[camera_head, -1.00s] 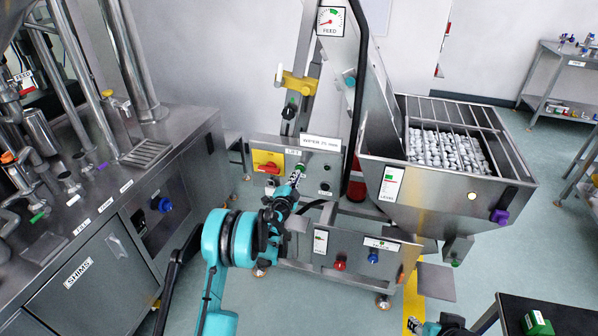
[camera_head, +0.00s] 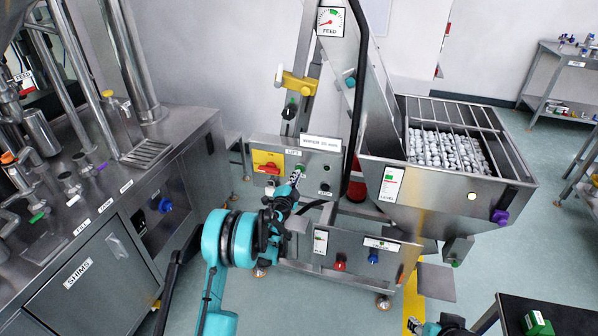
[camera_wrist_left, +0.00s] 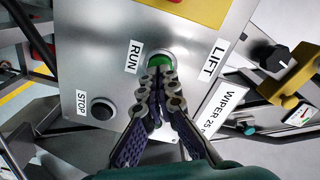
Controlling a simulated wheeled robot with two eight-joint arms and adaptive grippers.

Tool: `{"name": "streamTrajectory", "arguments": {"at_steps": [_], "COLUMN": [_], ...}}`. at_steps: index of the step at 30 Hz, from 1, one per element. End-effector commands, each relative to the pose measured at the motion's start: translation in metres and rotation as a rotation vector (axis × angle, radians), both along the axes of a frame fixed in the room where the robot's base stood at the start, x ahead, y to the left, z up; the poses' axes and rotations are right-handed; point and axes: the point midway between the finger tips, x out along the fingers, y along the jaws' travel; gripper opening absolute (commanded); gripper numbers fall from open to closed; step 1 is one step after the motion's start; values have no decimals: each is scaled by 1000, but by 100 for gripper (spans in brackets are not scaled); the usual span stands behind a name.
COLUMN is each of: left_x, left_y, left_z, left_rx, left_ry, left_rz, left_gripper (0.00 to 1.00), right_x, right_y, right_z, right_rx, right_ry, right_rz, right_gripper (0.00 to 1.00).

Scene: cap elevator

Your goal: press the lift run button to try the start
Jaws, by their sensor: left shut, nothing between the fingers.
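The green run button (camera_head: 300,167) sits on the lift's steel control panel (camera_head: 328,172). In the left wrist view the button (camera_wrist_left: 160,57) lies between the RUN and LIFT labels. My left gripper (camera_head: 296,177) is shut and empty, its fingertips right at the button. In the left wrist view the fingertips (camera_wrist_left: 160,76) overlap the button's lower part and hide some of it. I cannot tell whether they touch it or whether it is pressed in. The black stop button (camera_wrist_left: 102,109) is to the left. My right gripper (camera_head: 415,325) shows only in part at the bottom edge.
A red switch on a yellow plate (camera_head: 267,161) is beside the run button. The hopper (camera_head: 450,167) with white caps stands to the right. The steel bench (camera_head: 100,240) stands to the left. A dark table (camera_head: 555,312) is at the lower right.

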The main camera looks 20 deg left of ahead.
Motion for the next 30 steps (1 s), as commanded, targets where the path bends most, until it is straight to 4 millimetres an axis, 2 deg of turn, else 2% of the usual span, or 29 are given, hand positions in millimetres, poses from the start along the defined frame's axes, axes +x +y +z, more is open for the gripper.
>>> {"name": "streamTrajectory", "arguments": {"at_steps": [30], "left_x": [6], "left_y": [0], "left_z": [0], "left_rx": [0], "left_ry": [0], "left_rz": [0], "left_gripper": [0], "right_x": [0], "right_y": [0], "right_z": [0], "right_rx": [0], "right_ry": [0], "right_rz": [0], "right_gripper": [40]}}
